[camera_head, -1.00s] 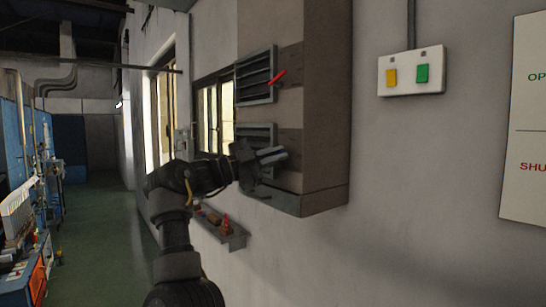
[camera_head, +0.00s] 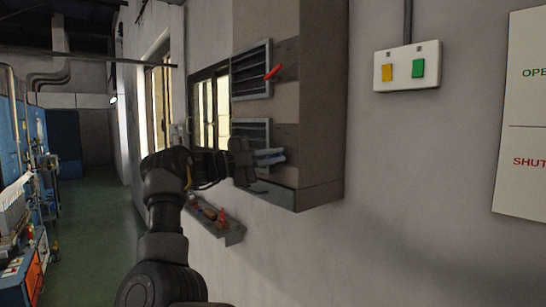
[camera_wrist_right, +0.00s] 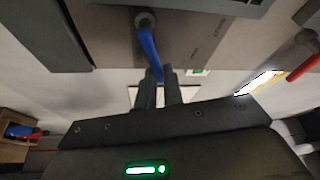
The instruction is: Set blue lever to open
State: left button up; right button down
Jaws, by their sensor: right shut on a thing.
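The blue lever (camera_wrist_right: 149,48) shows in the wrist view, running from a round dark pivot on the panel down to my fingertips. My right gripper (camera_wrist_right: 161,76) is shut on its lower end, with the two fingers close together. In the head view my right gripper (camera_head: 268,157) is at the lower vent of the wall cabinet (camera_head: 319,120), with a little blue showing at its fingers. The red lever (camera_head: 273,72) is at the upper vent and also shows at the right of the wrist view (camera_wrist_right: 304,67). My left gripper is out of view.
A wall shelf (camera_head: 214,224) with small items, one an orange cone, is below the cabinet. A switch plate (camera_head: 407,67) with yellow and green buttons and a sign (camera_head: 521,115) are on the wall to the right. The aisle floor (camera_head: 97,240) at left looks clear.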

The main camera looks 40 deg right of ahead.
jog(key=c, duration=1.5)
grip_release()
jog(key=shift+a, duration=0.1)
jog(key=b+v, duration=0.3)
jog(key=v, duration=0.7)
jog(key=shift+w+a, duration=0.1)
jog(key=shift+a, duration=0.25)
jog(key=shift+d+f, duration=0.1)
